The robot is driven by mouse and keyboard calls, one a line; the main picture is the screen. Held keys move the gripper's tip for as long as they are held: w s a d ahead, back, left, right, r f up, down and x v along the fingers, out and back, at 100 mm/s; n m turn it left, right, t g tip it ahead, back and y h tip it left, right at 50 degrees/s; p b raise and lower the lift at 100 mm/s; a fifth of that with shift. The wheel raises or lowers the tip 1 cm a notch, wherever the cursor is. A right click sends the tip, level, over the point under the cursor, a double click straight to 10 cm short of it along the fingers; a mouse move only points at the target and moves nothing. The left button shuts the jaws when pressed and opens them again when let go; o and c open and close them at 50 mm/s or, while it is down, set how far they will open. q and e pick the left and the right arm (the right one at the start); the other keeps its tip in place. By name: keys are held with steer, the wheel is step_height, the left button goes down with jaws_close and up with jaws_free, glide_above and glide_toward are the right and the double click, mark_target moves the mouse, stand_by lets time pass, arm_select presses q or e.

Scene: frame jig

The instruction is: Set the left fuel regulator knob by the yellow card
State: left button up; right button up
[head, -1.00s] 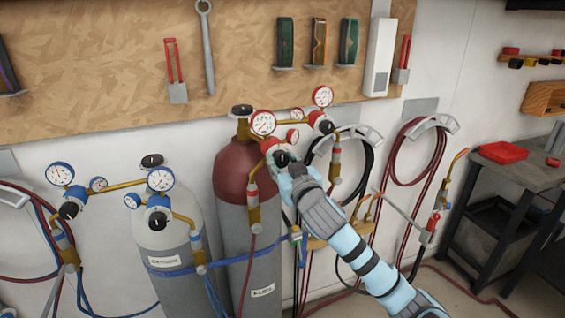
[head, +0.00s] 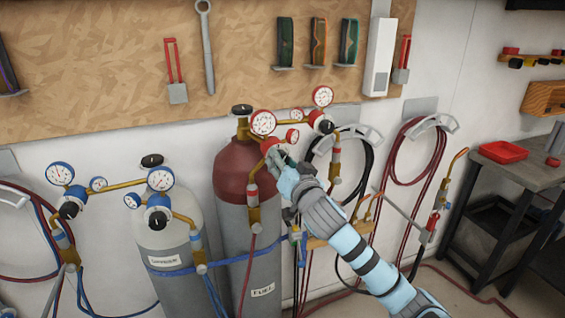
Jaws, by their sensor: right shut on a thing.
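The left fuel regulator (head: 264,123) has red-rimmed gauges with white faces and sits at the dark red top of the fuel cylinder (head: 235,168). My right gripper (head: 276,156) reaches in from the lower right and is shut on that regulator's knob. The fingers and wrist cover most of the knob, so its marking cannot be read. A second fuel regulator (head: 322,98) with a red-rimmed gauge stands just to the right. I cannot make out a yellow card. My left gripper is out of view.
A grey oxygen cylinder (head: 168,243) with blue-rimmed gauges stands to the left. Hoses hang on wall hooks (head: 436,122) at right. A dark workbench (head: 535,172) with a red tray (head: 503,152) is at the far right.

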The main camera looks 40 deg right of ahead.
steer(key=m+b, duration=0.3)
steer(key=m, duration=0.9)
steer(key=shift+m, duration=0.3)
stand_by(0.3)
steer(key=o, duration=1.2)
steer(key=shift+d, duration=0.1)
